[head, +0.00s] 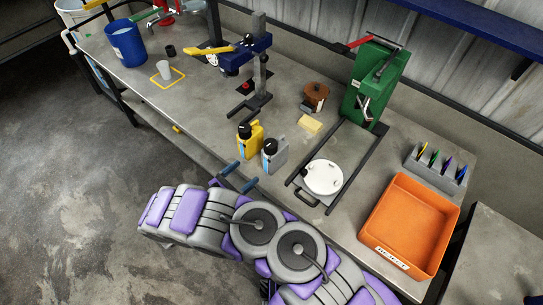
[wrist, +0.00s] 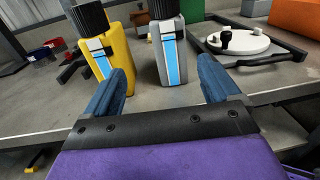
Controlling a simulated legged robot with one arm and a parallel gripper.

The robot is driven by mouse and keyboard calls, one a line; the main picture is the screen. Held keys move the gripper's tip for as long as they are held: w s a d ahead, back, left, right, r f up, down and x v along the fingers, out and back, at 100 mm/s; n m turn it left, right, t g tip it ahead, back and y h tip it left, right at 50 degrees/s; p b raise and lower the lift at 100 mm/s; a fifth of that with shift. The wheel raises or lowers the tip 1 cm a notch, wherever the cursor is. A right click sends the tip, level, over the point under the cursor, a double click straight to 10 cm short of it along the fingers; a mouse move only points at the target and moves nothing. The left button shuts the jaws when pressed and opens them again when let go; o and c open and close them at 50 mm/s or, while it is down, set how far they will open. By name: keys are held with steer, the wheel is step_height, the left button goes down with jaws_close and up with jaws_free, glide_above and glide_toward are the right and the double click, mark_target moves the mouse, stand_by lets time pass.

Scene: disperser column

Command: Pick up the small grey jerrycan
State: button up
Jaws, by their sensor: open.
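The small grey jerrycan (head: 274,155) stands upright near the front edge of the bench. It has a black cap and a blue and white label. In the wrist view the grey jerrycan (wrist: 174,60) stands beyond my fingers, between their lines and right of centre of the left finger. A yellow jerrycan (head: 250,137) stands close to its left; it also shows in the wrist view (wrist: 110,60), behind the left fingertip. My gripper (head: 238,177) has blue fingers, open and empty, just short of the bench edge. The gripper also shows in the wrist view (wrist: 166,82).
A white round lid (head: 323,178) on a dark frame lies right of the grey jerrycan. A yellow sponge (head: 310,124) lies behind. An orange bin (head: 411,224) stands at the right, and a green press (head: 371,82) at the back.

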mark_target(264, 159)
steer(key=x, duration=0.6)
steer(key=s+d+b+x, duration=0.1)
steer(key=x, duration=0.2)
steer(key=shift+d+r, duration=0.2)
steer(key=shift+w, duration=0.3)
steer(key=shift+w+a+f, duration=0.15)
steer(key=shift+w, duration=0.1)
steer(key=x, duration=0.1)
steer(key=b+x, duration=0.1)
steer(key=x, duration=0.2)
steer(key=shift+d+f, duration=0.15)
steer(key=shift+d, duration=0.45)
steer(key=shift+w+d, duration=0.15)
steer(key=shift+d, duration=0.2)
steer(key=shift+a, duration=0.7)
steer(key=c, duration=0.4)
steer(key=shift+c, duration=0.6)
steer(key=shift+d, duration=0.55)
steer(key=c, duration=0.6)
steer(key=shift+a, duration=0.4)
jaws_close()
